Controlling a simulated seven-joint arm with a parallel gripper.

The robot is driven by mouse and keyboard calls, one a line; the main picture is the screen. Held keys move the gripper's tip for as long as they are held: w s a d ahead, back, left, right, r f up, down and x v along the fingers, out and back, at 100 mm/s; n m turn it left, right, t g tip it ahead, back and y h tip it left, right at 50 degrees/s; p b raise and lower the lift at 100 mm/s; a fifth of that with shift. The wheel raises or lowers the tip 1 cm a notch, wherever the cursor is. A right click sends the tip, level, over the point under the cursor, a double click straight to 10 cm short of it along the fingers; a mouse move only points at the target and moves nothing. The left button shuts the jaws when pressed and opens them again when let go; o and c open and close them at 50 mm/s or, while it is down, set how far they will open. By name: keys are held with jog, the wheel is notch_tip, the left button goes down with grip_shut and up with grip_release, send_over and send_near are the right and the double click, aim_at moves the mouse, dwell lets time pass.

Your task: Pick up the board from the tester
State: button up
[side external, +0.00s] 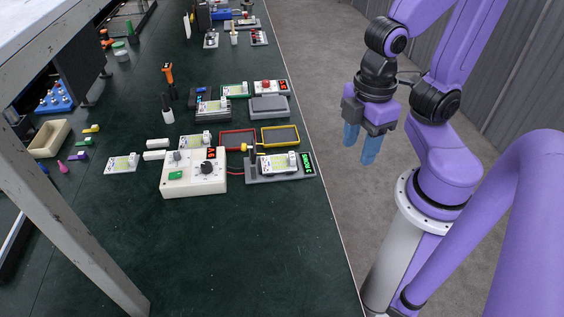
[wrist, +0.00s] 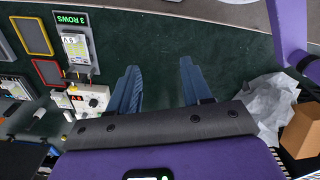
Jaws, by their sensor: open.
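The tester (side external: 252,178) is a grey base with a lit green display (side external: 307,163) and a yellow-topped clamp, near the right edge of the green table. The board (side external: 279,164), white with a pale yellow-green panel, lies on the tester. In the wrist view the tester (wrist: 88,28) stands at upper left, with the board (wrist: 75,48) on it and the display reading "3 ROWS". My gripper (side external: 360,153) is open and empty, with blue fingers pointing down, off to the right of the tester beyond the table edge. In the wrist view my gripper (wrist: 160,84) has its fingers well apart.
A cream control box (side external: 193,178) with a black knob stands left of the tester, joined by red wires. A red frame (side external: 238,140) and a yellow frame (side external: 281,135) lie behind. More boards and a grey tray (side external: 269,106) stand farther back. The table's front area is clear.

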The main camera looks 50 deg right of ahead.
jog(key=w+d+f+n+t+h, duration=0.1)
jog(key=w+f+n+t+h, duration=0.25)
jog(key=w+f+h, duration=0.5)
jog(key=n+t+h, duration=0.2)
jog(key=n+t, duration=0.4)
jog(key=n, duration=0.5)
send_near(292, 154)
jog(key=shift+w+d+y, duration=0.25)
jog(key=shift+w+d, duration=0.65)
jog(key=shift+w, duration=0.1)
jog(key=shift+f+x, duration=0.15)
jog(key=shift+x, duration=1.15)
jog(key=shift+f+x, duration=0.2)
jog(key=shift+x, duration=1.15)
jog(key=shift+s, duration=0.2)
grip_shut()
